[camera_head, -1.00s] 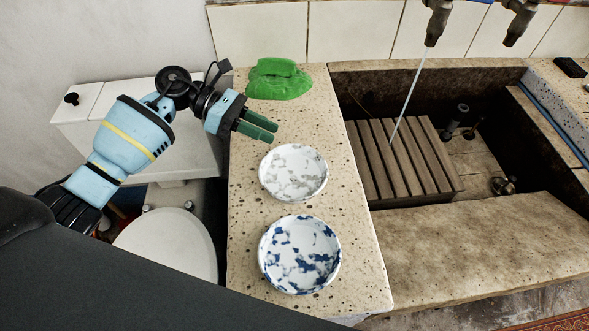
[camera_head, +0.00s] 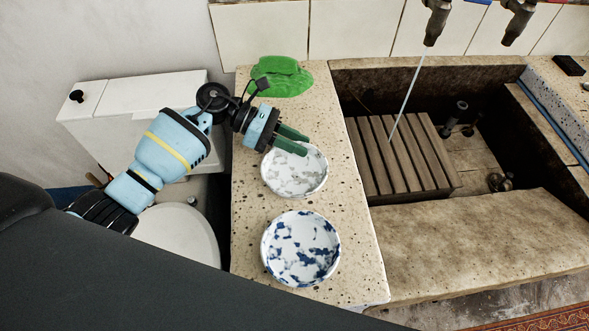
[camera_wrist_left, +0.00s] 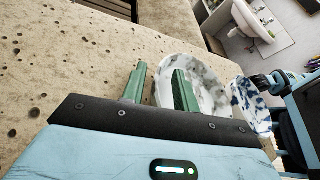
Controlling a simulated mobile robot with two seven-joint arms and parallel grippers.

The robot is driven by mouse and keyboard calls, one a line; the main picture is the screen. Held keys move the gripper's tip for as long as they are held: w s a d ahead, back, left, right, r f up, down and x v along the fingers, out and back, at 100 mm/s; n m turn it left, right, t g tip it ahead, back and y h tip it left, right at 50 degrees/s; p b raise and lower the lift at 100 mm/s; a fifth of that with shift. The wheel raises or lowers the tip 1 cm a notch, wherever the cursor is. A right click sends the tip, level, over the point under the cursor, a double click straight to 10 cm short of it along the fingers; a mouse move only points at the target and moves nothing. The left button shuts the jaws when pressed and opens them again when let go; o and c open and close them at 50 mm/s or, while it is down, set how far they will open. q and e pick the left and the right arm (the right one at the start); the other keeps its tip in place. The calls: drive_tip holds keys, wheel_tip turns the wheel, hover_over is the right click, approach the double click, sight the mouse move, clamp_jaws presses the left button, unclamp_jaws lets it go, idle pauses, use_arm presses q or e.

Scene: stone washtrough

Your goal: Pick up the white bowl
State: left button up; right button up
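The white bowl with grey marbling (camera_head: 296,174) sits on the speckled stone counter (camera_head: 335,235). My right gripper is not in view.
A blue-and-white bowl (camera_head: 301,249) stands just in front of the white bowl. A green lump (camera_head: 282,77) lies at the counter's back. The stone trough (camera_head: 470,225) with a slatted wooden board (camera_head: 398,155) is on the right. A toilet cistern (camera_head: 120,120) is on the left.

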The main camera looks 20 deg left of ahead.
use_arm(q)
drive_tip(key=shift+c, duration=0.4)
clamp_jaws()
drive_tip(key=shift+r, duration=0.15)
drive_tip(key=shift+r, duration=0.45)
wheel_tip(320, 180, up, 2)
drive_tip(key=shift+r, duration=0.25)
drive_tip(key=s+d+r+b, duration=0.1)
drive_tip(key=s+d, duration=0.2)
drive_tip(key=d, duration=1.2)
drive_tip(key=shift+d+r, duration=0.2)
drive_tip(key=shift+d, duration=0.15)
